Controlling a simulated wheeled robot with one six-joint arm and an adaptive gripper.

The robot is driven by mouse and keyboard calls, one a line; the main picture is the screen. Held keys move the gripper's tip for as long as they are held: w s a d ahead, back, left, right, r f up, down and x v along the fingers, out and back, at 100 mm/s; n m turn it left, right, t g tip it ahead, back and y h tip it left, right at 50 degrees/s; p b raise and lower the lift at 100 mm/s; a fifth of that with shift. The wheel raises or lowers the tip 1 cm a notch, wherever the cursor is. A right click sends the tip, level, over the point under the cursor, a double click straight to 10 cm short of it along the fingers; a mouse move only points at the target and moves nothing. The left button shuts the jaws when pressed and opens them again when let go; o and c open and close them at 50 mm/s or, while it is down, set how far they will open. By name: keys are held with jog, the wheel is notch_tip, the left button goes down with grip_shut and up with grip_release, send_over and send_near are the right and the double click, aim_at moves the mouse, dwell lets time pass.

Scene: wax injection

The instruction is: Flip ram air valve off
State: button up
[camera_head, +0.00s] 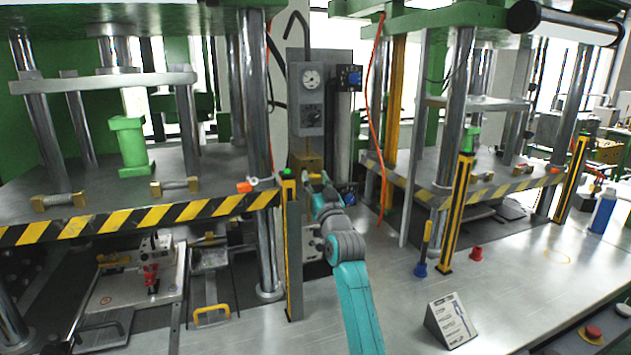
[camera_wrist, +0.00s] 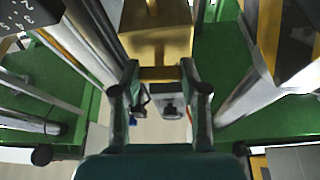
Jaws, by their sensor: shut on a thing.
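A brass valve block (camera_head: 307,162) is below the grey gauge box (camera_head: 308,92) at the centre of the head view. I take it to be the ram air valve. It also shows at the top of the wrist view (camera_wrist: 155,42), with a narrow brass lever (camera_wrist: 160,73) at its lower end. My gripper (camera_wrist: 160,76) has one finger on each side of this lever and is shut on it. In the head view my gripper (camera_head: 316,183) is small and partly covers the valve area, so the lever's exact position is unclear there.
Green presses with steel columns stand left and right. A striped bar (camera_head: 140,218) and a yellow-black post (camera_head: 291,245) are close at the left. An orange hose (camera_head: 371,90) hangs at the right. The steel bench (camera_head: 400,300) is mostly clear, with a small sign (camera_head: 450,320).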

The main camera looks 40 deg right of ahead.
jog(key=shift+n+y, duration=0.4)
jog(key=shift+n, duration=0.3)
jog(key=o, duration=1.1)
jog(key=shift+o, duration=0.2)
jog(key=shift+s+f, duration=0.1)
jog(key=shift+s, duration=0.05)
jog(key=v, duration=1.1)
jog(key=shift+s+f, duration=0.2)
jog(key=shift+s, duration=0.1)
jog(key=shift+a, duration=0.1)
